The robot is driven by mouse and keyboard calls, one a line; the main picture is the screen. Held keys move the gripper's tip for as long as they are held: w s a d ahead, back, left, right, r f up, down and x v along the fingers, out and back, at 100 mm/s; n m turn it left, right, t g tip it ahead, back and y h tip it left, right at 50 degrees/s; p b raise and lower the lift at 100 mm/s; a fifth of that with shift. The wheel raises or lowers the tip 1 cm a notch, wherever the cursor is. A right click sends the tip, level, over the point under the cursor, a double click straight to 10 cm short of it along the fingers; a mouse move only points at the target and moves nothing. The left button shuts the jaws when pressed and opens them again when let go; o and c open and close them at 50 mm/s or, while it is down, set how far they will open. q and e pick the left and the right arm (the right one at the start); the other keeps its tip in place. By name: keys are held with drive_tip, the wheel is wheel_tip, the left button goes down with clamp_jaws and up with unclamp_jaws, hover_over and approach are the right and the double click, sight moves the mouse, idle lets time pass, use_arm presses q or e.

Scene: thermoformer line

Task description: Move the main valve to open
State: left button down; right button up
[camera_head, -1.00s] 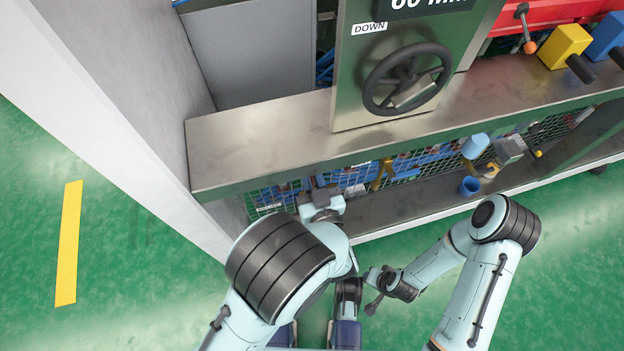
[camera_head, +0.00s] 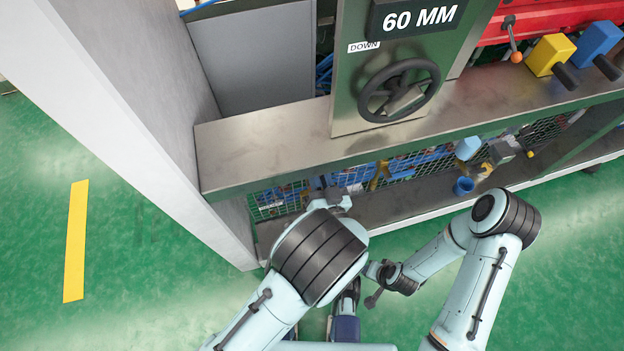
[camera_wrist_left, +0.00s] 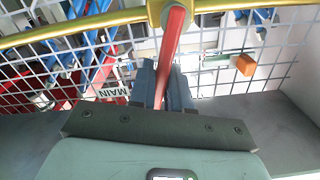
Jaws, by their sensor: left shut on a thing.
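In the left wrist view, a red valve lever (camera_wrist_left: 170,50) comes from a brass-coloured valve body (camera_wrist_left: 156,10) on a yellow pipe (camera_wrist_left: 90,29). The lever appears to run across the pipe, toward my wrist. A white label reading MAIN (camera_wrist_left: 115,92) is beside it. My left gripper (camera_wrist_left: 166,80) is shut on the red lever. In the head view my left gripper (camera_head: 328,188) is low at the mesh under the steel counter, and the lever cannot be made out there. My right gripper (camera_head: 373,285) is small, low over the floor, away from the valve; its jaw state is unclear.
The steel counter (camera_head: 262,150) overhangs the mesh panel (camera_head: 280,200). A handwheel (camera_head: 399,90) is on the panel above, under a 60 MM display (camera_head: 418,19). A grey wall (camera_head: 130,90) closes the left side. An orange block (camera_wrist_left: 244,64) is right of the lever.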

use_arm(q)
drive_tip(key=shift+d+m+p, duration=0.2)
drive_tip(key=shift+m+p, duration=0.2)
drive_tip(key=shift+p, duration=0.05)
drive_tip(key=shift+w+d+f+m+p, duration=0.15)
drive_tip(key=shift+d+f+m+p, duration=0.25)
drive_tip(key=shift+m, duration=0.3)
drive_tip(key=shift+w+d+f+m+p, duration=0.15)
drive_tip(key=shift+m+p, duration=0.3)
drive_tip(key=shift+m, duration=0.25)
drive_tip(key=shift+r, duration=0.1)
